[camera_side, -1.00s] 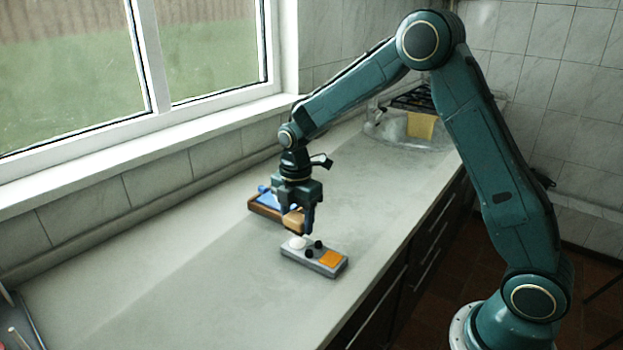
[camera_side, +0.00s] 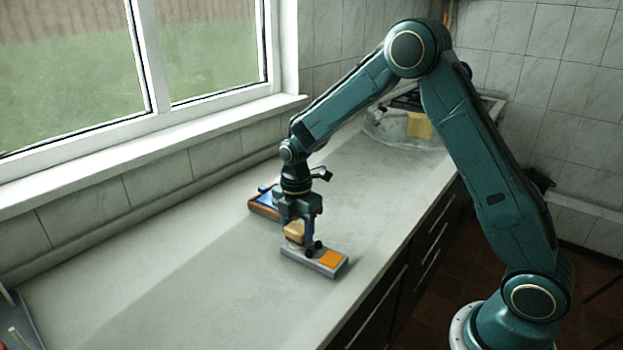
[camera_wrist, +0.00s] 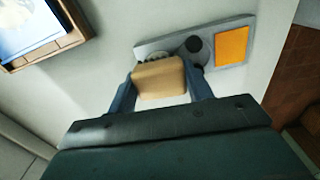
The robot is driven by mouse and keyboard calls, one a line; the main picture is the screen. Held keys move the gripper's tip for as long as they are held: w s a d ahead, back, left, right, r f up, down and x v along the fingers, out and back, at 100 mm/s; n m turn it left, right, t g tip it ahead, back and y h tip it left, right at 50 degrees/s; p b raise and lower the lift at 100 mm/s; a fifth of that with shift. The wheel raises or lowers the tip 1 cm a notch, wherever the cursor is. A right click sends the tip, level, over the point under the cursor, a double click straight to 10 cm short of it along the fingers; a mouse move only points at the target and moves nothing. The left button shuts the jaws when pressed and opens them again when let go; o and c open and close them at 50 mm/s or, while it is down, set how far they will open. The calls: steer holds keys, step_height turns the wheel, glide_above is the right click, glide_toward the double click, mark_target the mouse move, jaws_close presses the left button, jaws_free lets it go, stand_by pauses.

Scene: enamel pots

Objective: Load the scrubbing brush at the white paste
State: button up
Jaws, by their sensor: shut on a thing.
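My gripper (camera_side: 298,232) is shut on the scrubbing brush (camera_side: 293,232), whose tan wooden block sits between the fingers. In the wrist view the brush (camera_wrist: 160,80) hides part of the grey tray (camera_wrist: 228,22). The brush is at the white paste end of the tray (camera_side: 318,264). In the wrist view a sliver of the white paste (camera_wrist: 153,56) shows just past the brush. In the side view the paste is hidden behind the brush and fingers. I cannot tell whether the bristles touch the paste.
An orange patch (camera_side: 330,258) lies at the tray's other end, with dark round knobs (camera_wrist: 194,44) between. A wooden box (camera_side: 264,206) with blue and white contents stands behind my gripper. A clear basin (camera_side: 395,132) with a yellow cloth is at the far end.

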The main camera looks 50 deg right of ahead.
mark_target(297, 234)
steer(key=shift+f, duration=0.55)
stand_by(1.5)
steer(key=shift+r, duration=3.55)
steer(key=shift+f, duration=0.1)
steer(key=m, duration=0.4)
steer(key=shift+s+a+f, duration=0.2)
steer(key=shift+a+f, duration=0.05)
steer(key=shift+f, duration=0.1)
steer(key=m, duration=0.3)
steer(key=f+m, duration=0.1)
steer(key=m, duration=0.1)
steer(key=shift+s+a, duration=0.2)
steer(key=shift+a, duration=0.05)
steer(key=m, duration=0.4)
steer(key=shift+s+a+f+m, duration=0.2)
steer(key=shift+a+f+m, duration=0.1)
steer(key=shift+f, duration=0.1)
steer(key=m, duration=0.4)
steer(key=shift+s+a+f, duration=0.15)
steer(key=shift+s+f, duration=0.05)
steer(key=shift+f, duration=0.15)
